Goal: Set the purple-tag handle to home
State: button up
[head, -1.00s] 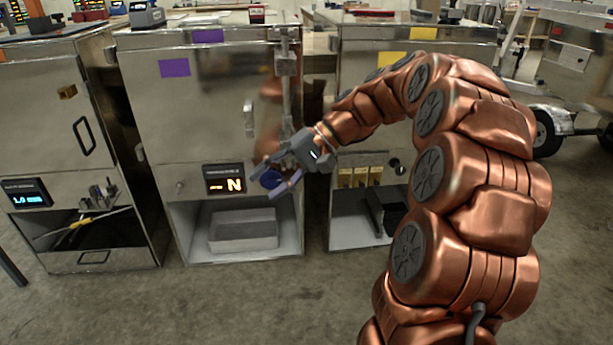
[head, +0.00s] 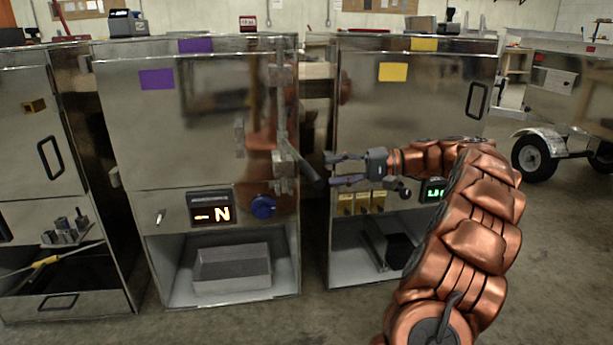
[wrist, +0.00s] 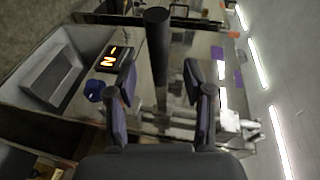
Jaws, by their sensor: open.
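The purple-tag cabinet (head: 120,130) stands in the middle, with purple tags (head: 157,79) on its door and top edge. Its dark handle (head: 306,168) sticks out from the upright latch rod (head: 282,110) at the door's right edge, slanting toward me. My gripper (head: 328,170) is open and empty, just right of the handle's free end, fingers pointing left. In the wrist view, the handle (wrist: 157,45) shows as a dark round bar lined up between my open fingers (wrist: 160,85). I cannot tell whether its end is between the fingertips or just beyond them.
A blue knob (head: 263,207) and a display reading "-N" (head: 211,213) sit below the door. The yellow-tag cabinet (head: 375,115) stands close on the right, behind my arm. Bare floor lies in front.

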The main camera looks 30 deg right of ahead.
aim_at(311, 175)
jog(key=x, duration=0.2)
jog(key=b+x, duration=0.1)
jog(key=x, duration=0.2)
jog(key=shift+f+b, duration=0.25)
jog(key=shift+b, duration=0.05)
jog(key=shift+w+a, duration=0.45)
jog(key=shift+c, duration=0.2)
grip_shut()
